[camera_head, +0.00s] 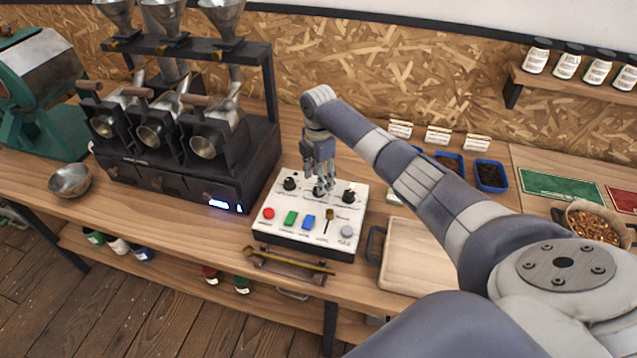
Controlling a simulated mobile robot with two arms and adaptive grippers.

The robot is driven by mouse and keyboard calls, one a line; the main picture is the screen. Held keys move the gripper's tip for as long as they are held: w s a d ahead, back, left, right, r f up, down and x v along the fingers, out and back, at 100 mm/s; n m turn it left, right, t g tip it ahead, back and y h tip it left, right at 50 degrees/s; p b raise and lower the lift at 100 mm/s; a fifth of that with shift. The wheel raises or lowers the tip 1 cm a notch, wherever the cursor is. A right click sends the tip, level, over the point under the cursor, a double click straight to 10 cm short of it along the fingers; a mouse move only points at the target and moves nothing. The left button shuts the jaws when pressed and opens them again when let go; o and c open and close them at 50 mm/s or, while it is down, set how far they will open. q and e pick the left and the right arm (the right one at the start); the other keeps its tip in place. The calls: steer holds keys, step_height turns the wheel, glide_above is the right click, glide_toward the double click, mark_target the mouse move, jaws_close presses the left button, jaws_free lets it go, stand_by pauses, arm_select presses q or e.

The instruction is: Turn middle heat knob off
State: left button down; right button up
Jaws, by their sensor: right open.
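The white control panel (281,218) sits on the wooden counter, right of the black roaster. It has a row of black knobs along its back part. The left knob (290,184) and the right knob (348,196) show clearly. My right gripper (321,190) points down between them, at the place of the middle knob, with its fingers open. The middle knob is mostly hidden by the fingers, and I cannot tell whether they touch it or how it is turned. My left gripper is not in view.
The panel's front has a red button (268,213), green and blue switches, a small lever and a grey button. The black roaster (190,150) stands close on the left. A wooden tray (420,258) and blue bins (490,175) lie to the right.

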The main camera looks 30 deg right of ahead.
step_height(320, 180, up, 9)
stand_by(0.3)
stand_by(0.5)
